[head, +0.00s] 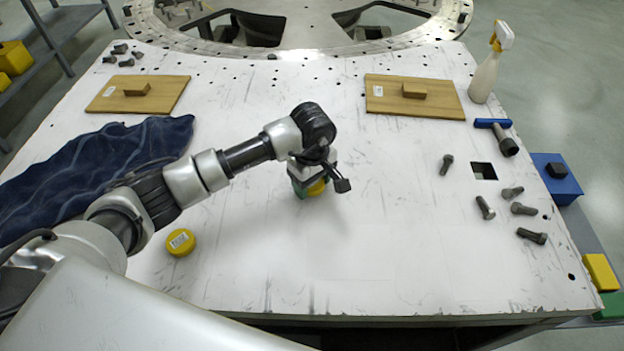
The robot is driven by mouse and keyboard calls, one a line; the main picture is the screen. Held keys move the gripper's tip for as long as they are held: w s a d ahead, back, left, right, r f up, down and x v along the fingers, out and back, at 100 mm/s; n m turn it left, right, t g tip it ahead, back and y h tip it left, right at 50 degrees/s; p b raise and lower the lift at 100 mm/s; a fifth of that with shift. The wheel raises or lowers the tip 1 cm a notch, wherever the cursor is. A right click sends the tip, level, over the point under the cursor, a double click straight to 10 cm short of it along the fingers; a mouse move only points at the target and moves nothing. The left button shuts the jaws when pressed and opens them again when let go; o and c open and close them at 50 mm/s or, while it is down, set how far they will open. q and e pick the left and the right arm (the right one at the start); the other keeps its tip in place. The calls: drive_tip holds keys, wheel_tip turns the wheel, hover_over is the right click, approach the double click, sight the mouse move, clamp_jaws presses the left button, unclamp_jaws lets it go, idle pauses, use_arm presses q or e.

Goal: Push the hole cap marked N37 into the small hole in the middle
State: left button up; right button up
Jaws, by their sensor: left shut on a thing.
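My left gripper (310,188) comes in from the left and is over the middle of the white plate (400,250), pointing down. It is shut on a yellow cap (317,188), which shows only in part beside the green finger. I cannot tell whether the held cap touches the plate, and no marking on it can be read. The small middle hole is not visible; the gripper may cover it. Another yellow cap (181,242) with a white label lies on the plate at the left front; its label is too small to read. My right gripper is out of view.
A blue cloth (95,165) lies at the left. Two wooden covers (140,94) (413,97) lie behind. Several bolts (485,208), a square hole (484,171), a blue-handled tool (497,133) and a spray bottle (487,72) are at the right. The front middle is clear.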

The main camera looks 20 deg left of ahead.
use_arm(q)
drive_tip(key=shift+f, duration=0.2)
drive_tip(key=o, duration=1)
drive_tip(key=shift+s, duration=0.1)
